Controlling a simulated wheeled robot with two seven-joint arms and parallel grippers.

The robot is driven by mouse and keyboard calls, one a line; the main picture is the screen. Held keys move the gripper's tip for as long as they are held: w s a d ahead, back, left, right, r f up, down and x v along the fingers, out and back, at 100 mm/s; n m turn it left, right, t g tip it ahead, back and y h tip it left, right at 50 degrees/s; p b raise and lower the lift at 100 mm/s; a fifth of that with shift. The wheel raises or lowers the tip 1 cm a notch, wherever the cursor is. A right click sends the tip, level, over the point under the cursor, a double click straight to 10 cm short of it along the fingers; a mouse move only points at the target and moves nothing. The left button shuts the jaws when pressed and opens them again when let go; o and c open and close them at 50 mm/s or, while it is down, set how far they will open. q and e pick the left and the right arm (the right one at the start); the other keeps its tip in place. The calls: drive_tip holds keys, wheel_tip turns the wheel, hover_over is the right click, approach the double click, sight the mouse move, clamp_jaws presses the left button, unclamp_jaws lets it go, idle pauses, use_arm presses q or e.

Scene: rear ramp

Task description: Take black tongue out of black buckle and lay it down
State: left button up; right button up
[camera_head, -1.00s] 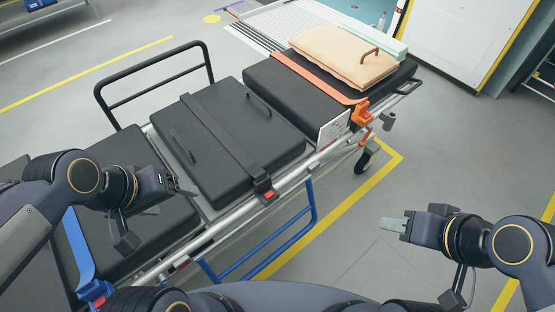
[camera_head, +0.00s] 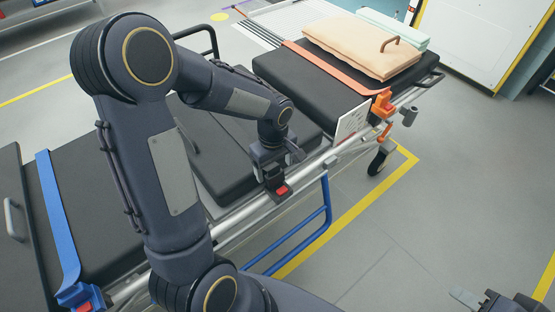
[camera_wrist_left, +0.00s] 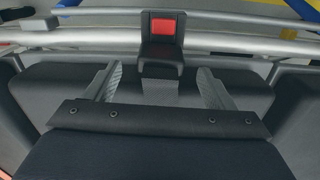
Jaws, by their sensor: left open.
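The black buckle (camera_head: 277,194) with a red button sits on the cot's near side rail. In the left wrist view the buckle (camera_wrist_left: 163,50) is upright at top centre, its red button facing me. The black tongue (camera_wrist_left: 160,70) is at the buckle's lower end, joined to the black strap (camera_wrist_left: 160,93); I see no gap between tongue and buckle. My left gripper (camera_head: 276,168) is just above the buckle. In the wrist view its two fingers are apart, one either side of the strap, holding nothing. My right gripper (camera_head: 466,298) is low at right, away from the cot; its jaw gap is unclear.
An orange strap (camera_head: 330,70) with its orange buckle (camera_head: 383,103) crosses the cot's far end, by a folded tan blanket (camera_head: 360,47). A blue strap (camera_head: 58,215) lies at left. A blue side frame (camera_head: 325,205) hangs below the rail. Floor at right is clear.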

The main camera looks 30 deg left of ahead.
sight(274, 173)
use_arm(q)
wheel_tip(274, 173, down, 4)
drive_tip(key=shift+f, duration=0.1)
drive_tip(key=shift+c, duration=0.5)
drive_tip(key=c, duration=1.2)
drive_tip(key=shift+r, duration=0.25)
drive_tip(key=shift+r+p, duration=1.95)
drive_tip(key=shift+r, duration=1)
